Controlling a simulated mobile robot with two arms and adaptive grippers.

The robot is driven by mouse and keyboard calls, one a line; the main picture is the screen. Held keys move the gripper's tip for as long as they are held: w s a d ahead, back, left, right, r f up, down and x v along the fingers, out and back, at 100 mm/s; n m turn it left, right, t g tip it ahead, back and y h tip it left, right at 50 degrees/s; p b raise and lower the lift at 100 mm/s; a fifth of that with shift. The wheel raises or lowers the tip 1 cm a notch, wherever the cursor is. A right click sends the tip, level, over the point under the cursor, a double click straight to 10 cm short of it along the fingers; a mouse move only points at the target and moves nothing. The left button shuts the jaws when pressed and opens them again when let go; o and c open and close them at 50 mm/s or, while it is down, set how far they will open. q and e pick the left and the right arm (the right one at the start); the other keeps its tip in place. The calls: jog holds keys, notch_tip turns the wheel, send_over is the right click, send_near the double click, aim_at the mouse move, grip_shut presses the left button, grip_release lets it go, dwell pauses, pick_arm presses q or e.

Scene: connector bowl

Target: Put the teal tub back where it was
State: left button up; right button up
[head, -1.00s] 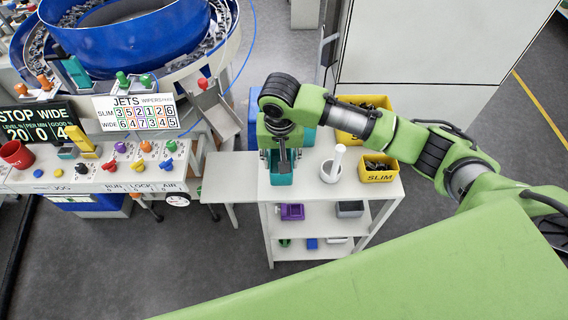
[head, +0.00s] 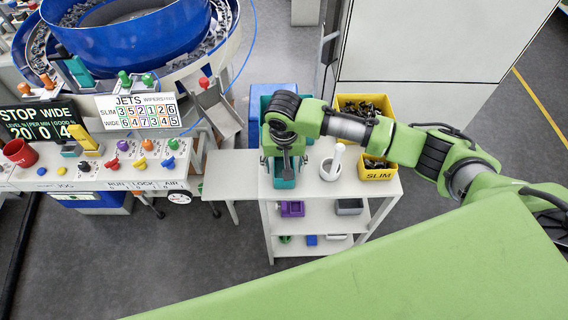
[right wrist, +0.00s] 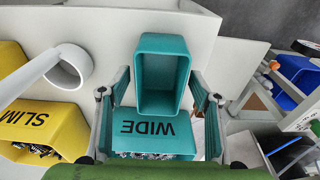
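The teal tub (head: 284,181) stands on the white trolley's top, below my right gripper. In the right wrist view the tub (right wrist: 163,78) looks empty and upright. My right gripper (head: 285,166) points down over it. In the right wrist view its fingers (right wrist: 161,72) are spread, one on each side of the tub, with narrow gaps visible. A second teal bin marked WIDE (right wrist: 155,128), with metal parts in it, is close by the tub; in the head view my arm partly hides it. My left gripper is not in view.
Another yellow bin (head: 350,103) is behind. The trolley top left of the tub is clear. A control panel (head: 100,178) lies farther left.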

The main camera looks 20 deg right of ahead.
notch_tip(320, 180, up, 12)
jog(key=s+b, duration=0.1)
jog(key=shift+s+a, duration=0.15)
jog(key=shift+a, duration=0.1)
dwell(0.7)
